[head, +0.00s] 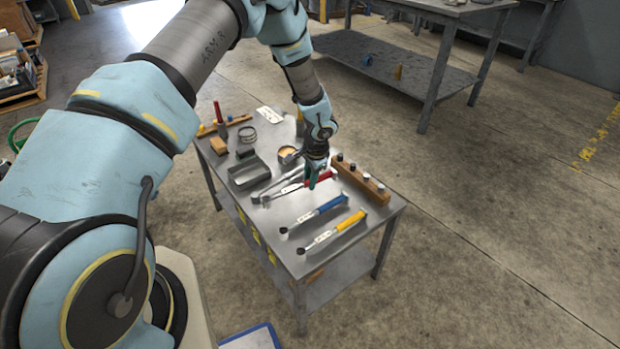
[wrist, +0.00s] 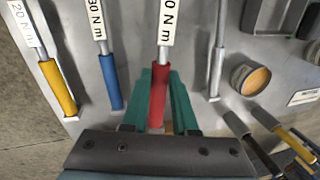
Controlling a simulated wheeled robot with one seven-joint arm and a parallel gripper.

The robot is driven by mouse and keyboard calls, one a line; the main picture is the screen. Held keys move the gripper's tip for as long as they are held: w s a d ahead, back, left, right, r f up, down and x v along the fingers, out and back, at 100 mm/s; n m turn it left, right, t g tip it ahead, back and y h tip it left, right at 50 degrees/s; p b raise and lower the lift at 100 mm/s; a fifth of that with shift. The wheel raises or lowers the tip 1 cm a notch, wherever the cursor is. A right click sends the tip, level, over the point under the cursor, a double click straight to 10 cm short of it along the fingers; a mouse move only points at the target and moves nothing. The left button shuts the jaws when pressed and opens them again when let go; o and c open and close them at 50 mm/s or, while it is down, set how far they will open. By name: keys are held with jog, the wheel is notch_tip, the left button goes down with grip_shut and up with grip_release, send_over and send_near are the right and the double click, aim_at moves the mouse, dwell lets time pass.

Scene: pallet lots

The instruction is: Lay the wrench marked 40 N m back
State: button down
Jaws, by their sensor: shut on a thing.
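My gripper (head: 314,181) is over the metal table, and in the wrist view its green fingers (wrist: 163,80) are closed around the red handle of a wrench (wrist: 158,95). Its white label reads "0 N m", the leading digit cut off; the wrench also shows in the head view (head: 291,188). I cannot tell whether it touches the table. Beside it are a blue-handled wrench marked 30 N m (wrist: 109,80) and a yellow-handled one marked 20 N m (wrist: 57,88). A grey-handled wrench (wrist: 216,72) is on the other side.
The table (head: 350,238) also holds a wooden block with several sockets (head: 362,182), a dark tray (head: 249,173) and a round tin with tan contents (wrist: 252,79). A white card and small tools lie toward the far end. Another metal table (head: 375,62) stands behind.

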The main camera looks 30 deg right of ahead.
jog(key=shift+f+b, duration=1.7)
jog(key=shift+f, duration=0.8)
jog(key=shift+f+b, duration=0.25)
jog(key=shift+b, duration=0.05)
jog(key=c, duration=0.6)
grip_release()
